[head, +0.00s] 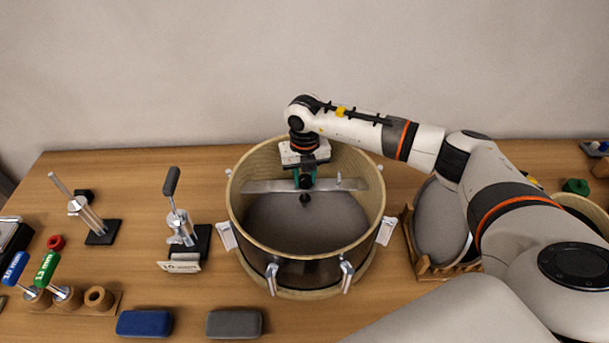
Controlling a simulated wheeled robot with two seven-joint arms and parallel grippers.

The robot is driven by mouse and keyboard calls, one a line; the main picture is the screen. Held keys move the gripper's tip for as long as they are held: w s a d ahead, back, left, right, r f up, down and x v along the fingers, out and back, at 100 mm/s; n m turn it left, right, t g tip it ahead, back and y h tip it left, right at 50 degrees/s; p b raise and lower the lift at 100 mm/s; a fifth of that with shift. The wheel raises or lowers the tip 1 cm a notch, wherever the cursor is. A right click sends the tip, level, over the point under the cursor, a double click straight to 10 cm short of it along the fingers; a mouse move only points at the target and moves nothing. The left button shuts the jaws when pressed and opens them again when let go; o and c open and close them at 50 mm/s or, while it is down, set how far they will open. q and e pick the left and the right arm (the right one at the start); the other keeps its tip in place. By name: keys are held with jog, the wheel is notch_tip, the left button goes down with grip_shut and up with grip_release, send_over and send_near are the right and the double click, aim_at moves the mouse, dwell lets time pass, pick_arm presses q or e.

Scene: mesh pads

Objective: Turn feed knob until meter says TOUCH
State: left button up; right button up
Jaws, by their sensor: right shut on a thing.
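A metal bar (265,186) lies across the inside of a round wooden drum shell (236,200). My right gripper (305,180) points down over the middle of the bar. It is shut on a small dark part there, which I take to be the feed knob; the gripper mostly hides it. A short dark tip (305,199) shows below the bar, over the grey mesh pad (300,222) in the shell. I cannot make out a meter face or any reading. My left gripper is not in view.
Clamps (347,275) stick out around the shell. A lever tool (182,225) with a small label card and another metal tool (90,220) stand left. Blue (144,323) and grey (234,323) cases lie in front. A round pad in a wooden rack (435,225) stands right.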

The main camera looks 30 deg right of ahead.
aim_at(305, 177)
jog(key=shift+w+r, duration=0.1)
jog(key=shift+r, duration=0.05)
jog(key=o, duration=1)
jog(key=shift+r, duration=0.3)
notch_tip(305, 177, up, 11)
jog(key=b, duration=0.3)
jog(key=shift+r+b, duration=0.15)
jog(key=shift+b, duration=0.2)
jog(key=shift+r, duration=0.1)
